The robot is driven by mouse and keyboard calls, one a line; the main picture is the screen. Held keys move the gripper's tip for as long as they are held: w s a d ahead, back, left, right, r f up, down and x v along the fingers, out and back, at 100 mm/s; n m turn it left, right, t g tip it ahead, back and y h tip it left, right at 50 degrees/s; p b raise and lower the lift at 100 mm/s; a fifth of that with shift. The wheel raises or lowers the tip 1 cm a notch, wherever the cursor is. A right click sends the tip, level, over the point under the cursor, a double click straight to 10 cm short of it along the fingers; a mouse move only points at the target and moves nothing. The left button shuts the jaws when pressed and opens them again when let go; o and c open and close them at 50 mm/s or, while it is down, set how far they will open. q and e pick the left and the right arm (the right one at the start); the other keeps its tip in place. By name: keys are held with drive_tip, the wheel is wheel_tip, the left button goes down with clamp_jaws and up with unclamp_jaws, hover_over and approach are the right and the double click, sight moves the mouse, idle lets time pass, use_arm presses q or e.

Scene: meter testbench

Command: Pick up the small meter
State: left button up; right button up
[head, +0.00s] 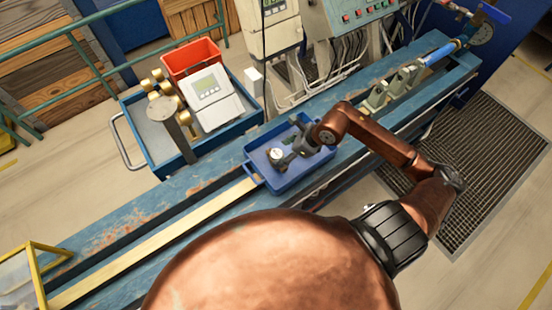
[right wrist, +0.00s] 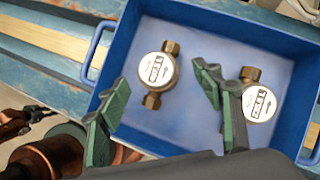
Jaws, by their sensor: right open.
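Two small meters with round white dials and brass end fittings lie apart in a blue tray (right wrist: 205,22) on the bench. The left meter (right wrist: 155,70) is in full view in the right wrist view. The right meter (right wrist: 258,102) is partly covered by one finger. In the head view one dial (head: 276,155) shows in the tray (head: 292,181); the other meter is hidden or too small to tell. My right gripper (head: 291,151) is over the tray, open and empty. In the wrist view its green-padded fingers (right wrist: 164,82) appear either side of the left meter.
A blue trolley (head: 135,104) behind the bench holds a red bin (head: 191,58), a white meter box (head: 209,100) and brass parts. Clamps (head: 390,90) stand right of the tray. The bench (head: 120,232) left of the tray is mostly clear.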

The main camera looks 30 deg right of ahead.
sight(278, 154)
drive_tip(key=x, duration=0.4)
drive_tip(key=shift+a+p, duration=0.25)
drive_tip(key=shift+p, duration=0.05)
drive_tip(key=shift+c, duration=0.3)
drive_tip(key=shift+r, duration=0.1)
clamp_jaws()
